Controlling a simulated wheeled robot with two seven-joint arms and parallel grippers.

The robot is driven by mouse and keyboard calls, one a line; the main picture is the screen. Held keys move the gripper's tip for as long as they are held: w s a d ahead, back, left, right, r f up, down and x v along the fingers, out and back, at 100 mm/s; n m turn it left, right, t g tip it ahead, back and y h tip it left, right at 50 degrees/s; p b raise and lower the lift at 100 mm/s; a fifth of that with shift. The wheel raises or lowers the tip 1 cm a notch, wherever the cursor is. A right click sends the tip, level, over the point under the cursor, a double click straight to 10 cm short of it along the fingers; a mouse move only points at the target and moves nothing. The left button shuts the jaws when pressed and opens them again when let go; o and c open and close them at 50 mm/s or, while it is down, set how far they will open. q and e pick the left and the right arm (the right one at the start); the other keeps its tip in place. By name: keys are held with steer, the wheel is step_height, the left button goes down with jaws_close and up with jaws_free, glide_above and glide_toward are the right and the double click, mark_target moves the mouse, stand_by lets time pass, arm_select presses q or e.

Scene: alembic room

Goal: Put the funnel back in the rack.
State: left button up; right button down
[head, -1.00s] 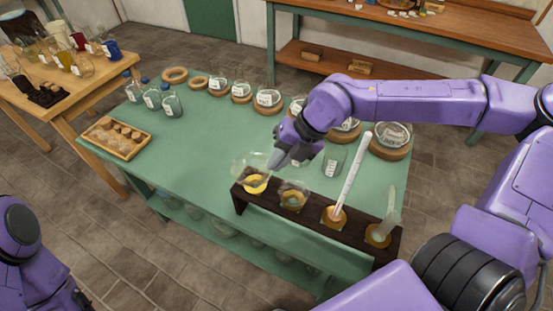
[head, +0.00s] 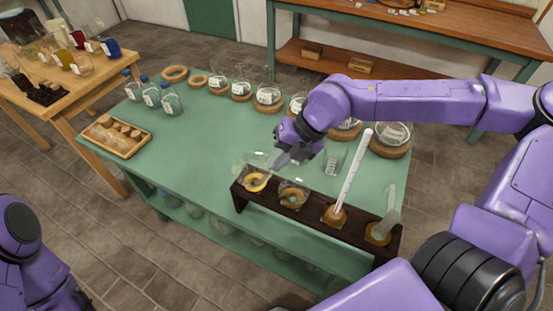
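The dark wooden rack (head: 243,203) stands along the front right edge of the green table, with several yellow-orange rings in its top. A clear glass funnel (head: 250,163) shows faintly over the rack's left end, beside the fingers of my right gripper (head: 277,160). The glass is hard to make out, so I cannot tell whether the fingers grip it or whether its stem is in the left ring (head: 255,182). The gap between the fingers is hidden. Of my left arm only purple links show at the lower left; its gripper is out of view.
A white rod (head: 352,175) and a clear glass piece (head: 388,222) stand upright in the rack's right rings. A beaker (head: 333,162) stands behind the rack. Glassware on cork rings lines the table's back. A wooden tray (head: 117,149) lies left; mid-left table is clear.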

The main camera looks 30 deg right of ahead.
steer(key=shift+f, duration=0.35)
stand_by(0.7)
steer(key=c, duration=1.2)
jaws_free()
steer(key=shift+c, duration=0.2)
steer(key=shift+r, duration=0.1)
step_height(320, 180, up, 7)
steer(key=p, duration=0.6)
steer(key=shift+p, duration=0.4)
